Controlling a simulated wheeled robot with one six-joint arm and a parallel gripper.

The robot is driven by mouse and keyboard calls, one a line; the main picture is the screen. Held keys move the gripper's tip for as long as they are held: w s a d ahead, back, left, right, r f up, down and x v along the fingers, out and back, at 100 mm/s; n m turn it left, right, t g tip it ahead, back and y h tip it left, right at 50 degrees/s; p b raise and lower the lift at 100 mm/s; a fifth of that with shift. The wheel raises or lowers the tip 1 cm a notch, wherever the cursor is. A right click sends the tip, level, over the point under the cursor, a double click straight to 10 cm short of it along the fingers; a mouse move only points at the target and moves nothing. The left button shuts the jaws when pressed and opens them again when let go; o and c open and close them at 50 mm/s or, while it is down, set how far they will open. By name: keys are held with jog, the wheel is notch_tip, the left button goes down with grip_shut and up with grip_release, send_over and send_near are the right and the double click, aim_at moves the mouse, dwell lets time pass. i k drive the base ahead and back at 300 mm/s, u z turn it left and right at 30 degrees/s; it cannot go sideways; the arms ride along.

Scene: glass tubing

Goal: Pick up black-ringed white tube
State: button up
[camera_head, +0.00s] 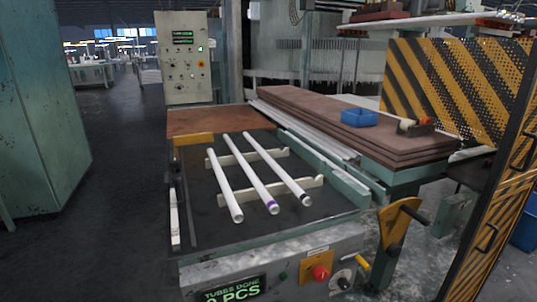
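Three white tubes lie side by side across two pale notched supports on the dark table of the machine. The left tube (224,186) looks plain white. The middle tube (249,174) has a purple ring near its front end. The right tube (278,171) seems to have a thin dark ring near its front end, too small to be sure that it is black. The front ends of the tubes stick out past the front support. My gripper is not in view.
The front support (309,184) and rear support (281,153) rise from the table. A blue bin (359,117) sits on brown boards (335,126) at right. A control panel (187,57) stands behind. A yellow-black striped guard (452,85) stands at right. Open floor (120,180) lies at left.

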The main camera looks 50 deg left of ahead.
aim_at(304, 198)
jog(key=u, duration=0.35)
jog(key=i, duration=0.7)
jog(key=u, duration=1.25)
jog(key=i, duration=0.65)
jog(key=u, duration=0.65)
